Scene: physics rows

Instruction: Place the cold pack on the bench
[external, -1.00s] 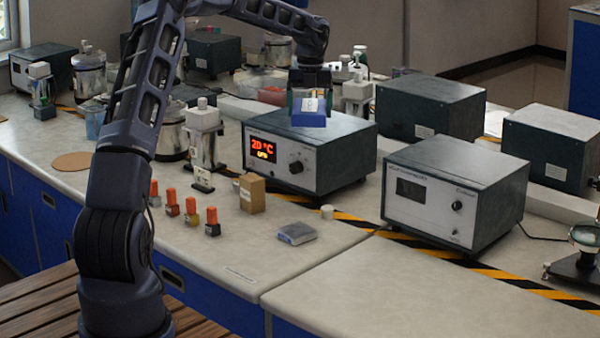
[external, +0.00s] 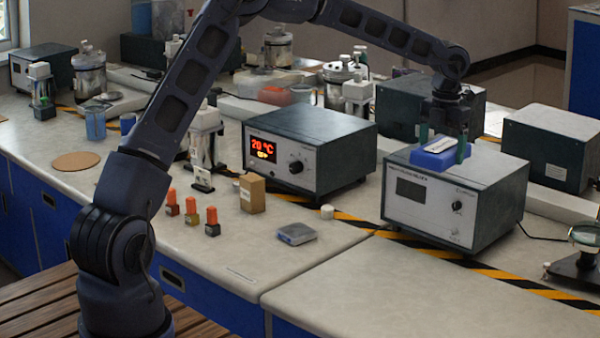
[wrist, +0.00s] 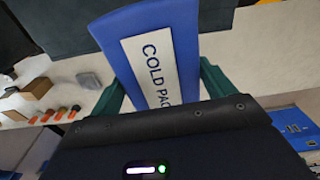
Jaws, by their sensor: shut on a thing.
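The cold pack (external: 439,153) is a blue block with a white label. In the wrist view its label reads "COLD PAC" and the blue pack (wrist: 185,27) sits between the green fingers. My gripper (external: 443,150) is shut on it. In the external view the pack appears over the front top of the right-hand instrument box (external: 450,215); I cannot tell whether it touches the box. The pale bench (external: 340,290) lies below and in front, with a clear stretch at its near right.
A heater box with a red "20 °C" display (external: 310,150) stands left of the instrument. A grey flat block (external: 296,233), a tan block (external: 252,194) and orange-capped bottles (external: 211,221) stand on the bench. Yellow-black tape (external: 480,268) crosses it. A magnifier stand (external: 580,262) is at right.

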